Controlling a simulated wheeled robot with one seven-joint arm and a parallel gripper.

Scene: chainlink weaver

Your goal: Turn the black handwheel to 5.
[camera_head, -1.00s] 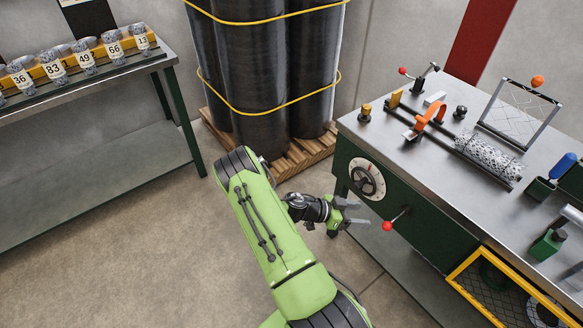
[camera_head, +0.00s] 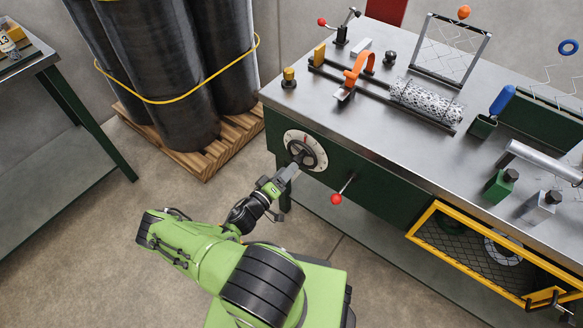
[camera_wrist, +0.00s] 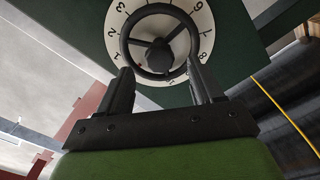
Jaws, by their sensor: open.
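The black handwheel (camera_head: 303,153) is on the dark green front of the bench, in front of a round white dial (camera_head: 290,138). In the wrist view the handwheel (camera_wrist: 159,55) has spokes and a central hub, and black numbers ring the dial (camera_wrist: 206,30). I cannot tell which number is set. My gripper (camera_head: 289,170) points at the handwheel from the front. In the wrist view my gripper (camera_wrist: 161,76) is open, with one finger on each side of the wheel's near rim. I cannot tell whether the fingers touch it.
A red-knobbed lever (camera_head: 336,198) sticks out of the bench front, right of the wheel. A yellow mesh guard (camera_head: 480,262) is farther right. Wrapped dark rolls (camera_head: 165,60) stand on a wooden pallet (camera_head: 190,158) at left. The floor between is clear.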

